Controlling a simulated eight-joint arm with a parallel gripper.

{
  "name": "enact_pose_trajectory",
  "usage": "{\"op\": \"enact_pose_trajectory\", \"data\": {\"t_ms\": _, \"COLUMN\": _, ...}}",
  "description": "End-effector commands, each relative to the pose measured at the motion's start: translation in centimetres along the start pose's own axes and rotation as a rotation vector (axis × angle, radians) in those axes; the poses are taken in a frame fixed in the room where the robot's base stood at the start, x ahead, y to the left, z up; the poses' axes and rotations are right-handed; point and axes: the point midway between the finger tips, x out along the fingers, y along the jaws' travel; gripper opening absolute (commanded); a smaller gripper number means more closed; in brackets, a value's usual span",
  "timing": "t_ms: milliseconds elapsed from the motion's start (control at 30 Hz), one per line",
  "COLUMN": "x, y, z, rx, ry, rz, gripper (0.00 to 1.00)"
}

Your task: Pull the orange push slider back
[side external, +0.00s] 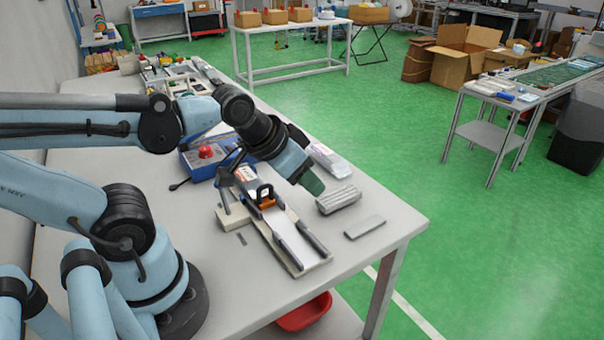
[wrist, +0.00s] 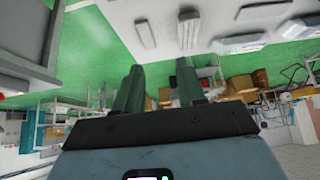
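The orange push slider (side external: 266,202) sits near the far end of a pale track board (side external: 298,258) on the white table, with a dark loop-shaped part standing at it. A white strip lies along the track between dark rails, running toward the table's front edge. My gripper (side external: 311,183) is above the table, to the right of the slider and apart from it. In the wrist view my gripper (wrist: 159,78) has its two dark green fingers spread with a gap and nothing between them. The slider cannot be made out in the wrist view.
A ribbed grey block (side external: 338,199) and a flat grey piece (side external: 365,227) lie right of the track. A blue box with a red button (side external: 206,152) stands behind, left of a clear-wrapped pack (side external: 329,160). The table (side external: 380,250) is bare at its front right corner.

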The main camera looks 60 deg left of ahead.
Motion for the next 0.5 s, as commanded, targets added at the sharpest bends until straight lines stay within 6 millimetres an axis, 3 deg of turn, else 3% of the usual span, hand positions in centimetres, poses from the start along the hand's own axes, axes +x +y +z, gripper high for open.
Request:
{"op": "enact_pose_trajectory", "data": {"t_ms": 367, "x": 0.0, "y": -0.2, "z": 0.0, "rx": -0.001, "ry": -0.008, "rz": -0.005, "gripper": 0.4}}
{"op": "enact_pose_trajectory", "data": {"t_ms": 500, "x": -0.6, "y": -2.3, "z": -0.4, "rx": -0.017, "ry": -0.105, "rz": -0.05, "gripper": 0.4}}
